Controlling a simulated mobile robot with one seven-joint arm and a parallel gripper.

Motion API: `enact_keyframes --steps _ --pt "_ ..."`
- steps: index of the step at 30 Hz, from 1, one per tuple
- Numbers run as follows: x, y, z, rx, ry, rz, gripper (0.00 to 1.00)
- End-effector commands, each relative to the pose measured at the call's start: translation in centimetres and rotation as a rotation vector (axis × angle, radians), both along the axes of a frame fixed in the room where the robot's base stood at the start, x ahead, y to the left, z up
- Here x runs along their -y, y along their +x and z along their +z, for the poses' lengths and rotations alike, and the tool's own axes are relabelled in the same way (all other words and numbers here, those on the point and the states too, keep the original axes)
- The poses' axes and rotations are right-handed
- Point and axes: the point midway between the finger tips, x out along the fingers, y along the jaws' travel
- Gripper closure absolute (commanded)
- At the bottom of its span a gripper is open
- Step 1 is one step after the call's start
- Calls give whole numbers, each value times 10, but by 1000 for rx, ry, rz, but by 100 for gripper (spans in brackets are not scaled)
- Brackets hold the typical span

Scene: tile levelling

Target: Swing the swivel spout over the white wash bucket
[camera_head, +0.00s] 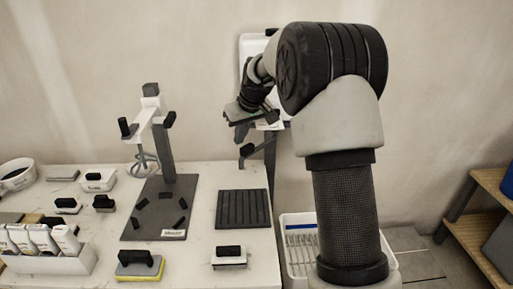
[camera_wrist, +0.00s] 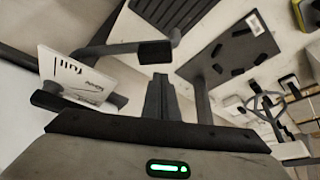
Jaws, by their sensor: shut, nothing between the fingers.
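A white tank (camera_head: 250,50) stands at the back of the table, partly hidden by my arm. A dark arm with a black grip (camera_head: 247,150), which looks like the swivel spout, sticks out below it to the left. In the wrist view the black grip (camera_wrist: 155,51) sits at the end of a dark bar, just beyond my fingertips; I cannot tell whether they touch. My gripper (camera_head: 240,113) is shut and empty, above the grip; its fingers (camera_wrist: 160,82) also show in the wrist view. A white bucket-like bin (camera_head: 287,262) with a slatted inside stands right of the table, partly behind my arm.
A dark stand (camera_head: 168,150) on a black base is left of the spout, with a black ribbed mat (camera_head: 243,209) between. Sponges, floats and a white bottle rack (camera_head: 50,262) fill the table's left. A wooden shelf (camera_head: 460,225) stands far right.

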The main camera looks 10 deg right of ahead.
Motion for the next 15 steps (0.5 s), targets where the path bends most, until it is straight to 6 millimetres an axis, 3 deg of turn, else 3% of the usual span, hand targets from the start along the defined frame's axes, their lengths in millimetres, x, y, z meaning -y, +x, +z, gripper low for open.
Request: enact_keyframes --steps 5,15 --pt "0 0 -10 0 0 0 100" --pt "0 0 -11 0 0 0 100"
